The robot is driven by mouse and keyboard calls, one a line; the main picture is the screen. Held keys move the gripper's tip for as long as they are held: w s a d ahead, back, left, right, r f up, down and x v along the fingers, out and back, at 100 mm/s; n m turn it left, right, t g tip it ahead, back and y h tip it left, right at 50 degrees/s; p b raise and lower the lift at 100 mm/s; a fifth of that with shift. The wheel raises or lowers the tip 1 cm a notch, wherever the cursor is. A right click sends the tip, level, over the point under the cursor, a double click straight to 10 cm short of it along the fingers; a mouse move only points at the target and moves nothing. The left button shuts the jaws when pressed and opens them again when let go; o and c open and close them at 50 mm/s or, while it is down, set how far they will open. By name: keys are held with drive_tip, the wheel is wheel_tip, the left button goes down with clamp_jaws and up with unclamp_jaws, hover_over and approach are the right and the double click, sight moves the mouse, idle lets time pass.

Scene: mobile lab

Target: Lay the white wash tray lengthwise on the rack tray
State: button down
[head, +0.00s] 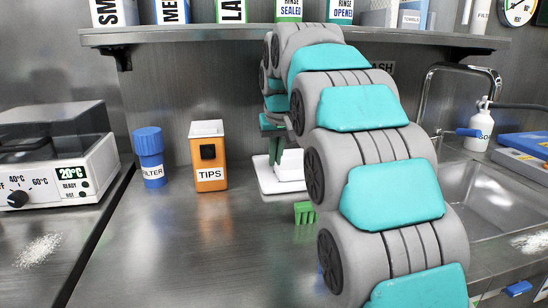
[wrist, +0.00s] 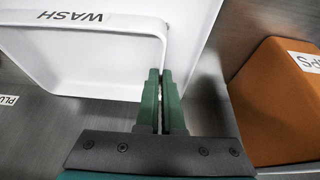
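The white wash tray (wrist: 100,60) fills the upper left of the wrist view, with the word WASH on its wall. My gripper (wrist: 161,74) has its green fingers close together with the tray's thin white rim between their tips; it looks shut on that rim. In the head view, white parts (head: 287,186) show on the bench behind my arm, below the wrist, partly hidden. I cannot tell there which part is the wash tray. I cannot make out the rack tray for certain in either view.
An orange TIPS box (head: 210,172) stands left of the gripper, also close at right in the wrist view (wrist: 275,105). A blue FILTER bottle (head: 150,160) stands farther left. A small green comb-like piece (head: 304,212) lies beside my arm.

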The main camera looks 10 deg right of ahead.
drive_tip(key=shift+f, duration=0.15)
drive_tip(key=c, duration=1.1)
unclamp_jaws()
drive_tip(key=shift+o, duration=0.2)
drive_tip(key=v, duration=1.2)
drive_tip(key=shift+p, duration=0.3)
drive_tip(key=shift+s, duration=0.1)
